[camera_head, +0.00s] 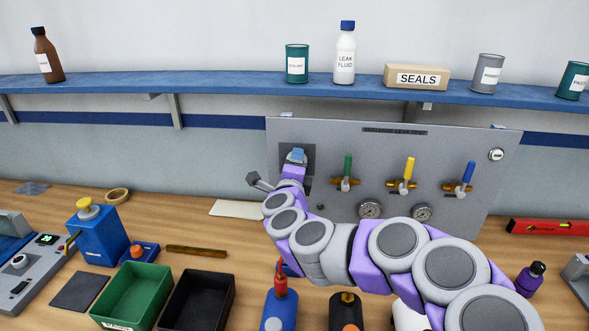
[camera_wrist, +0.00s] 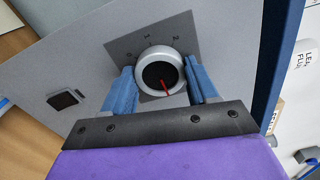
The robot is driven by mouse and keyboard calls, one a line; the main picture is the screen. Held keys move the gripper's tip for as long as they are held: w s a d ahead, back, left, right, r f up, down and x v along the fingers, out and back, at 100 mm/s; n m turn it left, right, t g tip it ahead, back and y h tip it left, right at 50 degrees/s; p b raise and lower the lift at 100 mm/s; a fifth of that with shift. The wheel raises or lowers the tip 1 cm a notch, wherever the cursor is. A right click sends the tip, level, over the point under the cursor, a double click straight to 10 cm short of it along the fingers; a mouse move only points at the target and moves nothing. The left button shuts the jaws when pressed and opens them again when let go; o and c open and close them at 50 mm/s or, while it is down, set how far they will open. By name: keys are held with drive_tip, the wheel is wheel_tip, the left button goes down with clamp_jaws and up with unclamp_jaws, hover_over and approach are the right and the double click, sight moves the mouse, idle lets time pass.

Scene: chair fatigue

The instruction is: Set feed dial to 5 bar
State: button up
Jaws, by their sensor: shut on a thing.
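The feed dial (camera_wrist: 150,58) is a round silver knob with a black face and a red pointer, on a dark square plate. In the wrist view the pointer aims down and slightly right, toward my gripper's base. Small marks stand on the plate around the knob's far side; one looks like a 2, and the near side of the scale is hidden. My gripper (camera_wrist: 161,76) has its blue fingers on both sides of the knob, shut on it. In the head view my gripper (camera_head: 296,156) is at the panel's upper left and covers the knob.
The grey panel (camera_head: 380,150) also carries green (camera_head: 348,166), yellow (camera_head: 409,168) and blue (camera_head: 469,173) valve handles and two gauges (camera_head: 371,209) right of my gripper. A blue shelf (camera_head: 230,88) runs above. Bins and bottles stand on the bench in front.

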drive_tip(key=shift+f, duration=0.35)
drive_tip(key=o, duration=1)
drive_tip(key=shift+o, duration=0.3)
drive_tip(key=shift+r, duration=0.2)
